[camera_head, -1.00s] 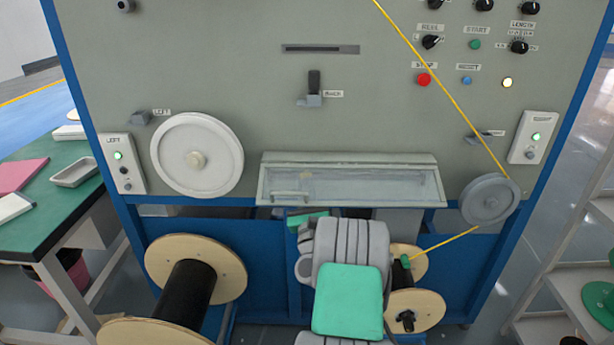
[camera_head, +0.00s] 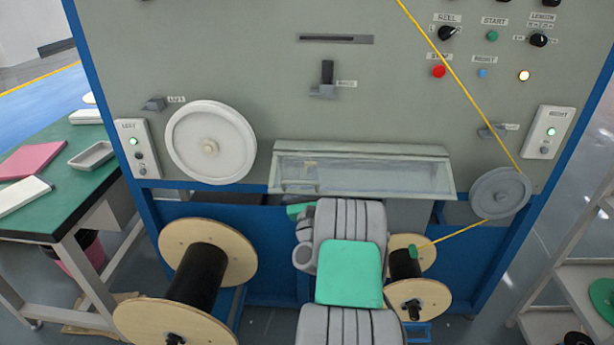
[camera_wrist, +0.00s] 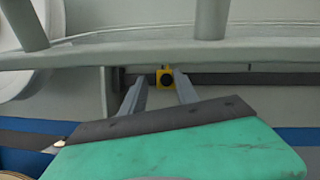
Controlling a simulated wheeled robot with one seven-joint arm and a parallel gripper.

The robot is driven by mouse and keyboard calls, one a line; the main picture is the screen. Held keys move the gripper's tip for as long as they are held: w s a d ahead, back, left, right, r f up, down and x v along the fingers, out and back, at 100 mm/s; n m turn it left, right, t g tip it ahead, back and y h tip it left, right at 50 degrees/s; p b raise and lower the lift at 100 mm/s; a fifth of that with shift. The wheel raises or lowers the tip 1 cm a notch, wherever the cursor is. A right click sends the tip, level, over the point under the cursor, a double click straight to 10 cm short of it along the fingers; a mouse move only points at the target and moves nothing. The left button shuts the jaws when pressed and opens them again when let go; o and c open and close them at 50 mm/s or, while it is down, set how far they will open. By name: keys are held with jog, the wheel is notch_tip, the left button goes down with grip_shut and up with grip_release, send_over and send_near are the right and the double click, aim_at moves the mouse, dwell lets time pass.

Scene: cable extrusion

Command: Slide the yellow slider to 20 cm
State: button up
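In the wrist view, the yellow slider (camera_wrist: 166,79) is a small yellow block with a dark round centre on a dark horizontal rail (camera_wrist: 230,79). My gripper (camera_wrist: 159,76) has two grey fingers spread apart on a green and black body. In the head view, my arm covers the area below the clear-lidded trough, so the slider and fingertips are hidden there. No scale reading is visible.
A pale bar (camera_wrist: 90,55) with posts runs across just above the rail. In the head view, the clear-lidded trough (camera_head: 362,178) is above my arm. Cable reels (camera_head: 208,250) stand at lower left and right. A yellow cable (camera_head: 460,89) runs over the right wheel (camera_head: 500,192).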

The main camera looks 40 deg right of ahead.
jog(key=shift+d+r, duration=0.1)
jog(key=shift+r, duration=0.3)
jog(key=b+v, duration=0.4)
jog(key=v, duration=0.4)
jog(key=shift+f+b, duration=0.3)
jog(key=shift+b, duration=0.1)
